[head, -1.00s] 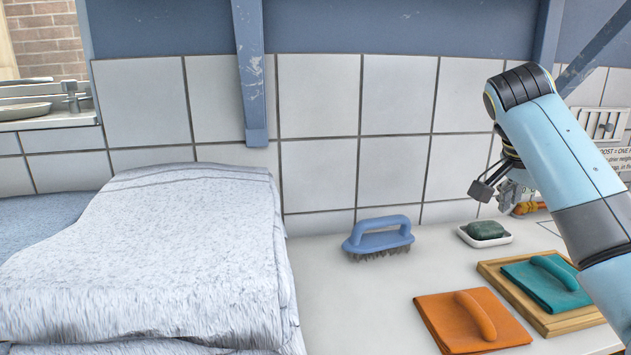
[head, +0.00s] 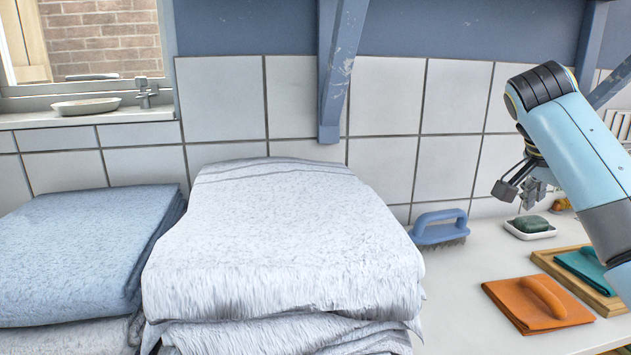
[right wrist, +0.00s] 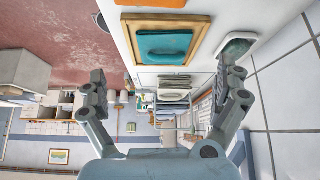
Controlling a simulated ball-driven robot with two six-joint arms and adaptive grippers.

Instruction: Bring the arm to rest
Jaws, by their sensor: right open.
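My right arm comes in from the right in the head view. Its gripper (head: 522,185) hangs above the white counter (head: 462,290), in front of the tiled wall. In the right wrist view my right gripper (right wrist: 163,95) has its two fingers wide apart with nothing between them. Beyond the fingers the wrist view shows a teal pad on a wooden board (right wrist: 162,19) and a green soap in a white dish (right wrist: 237,48). The gripper touches none of these that I can see. My left gripper shows in neither view.
Folded white towels (head: 280,240) and blue-grey towels (head: 80,250) are stacked at the left. A blue brush (head: 438,229), an orange pad (head: 537,304) and the teal pad (head: 588,266) lie on the counter. A blue post (head: 338,75) comes down the wall.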

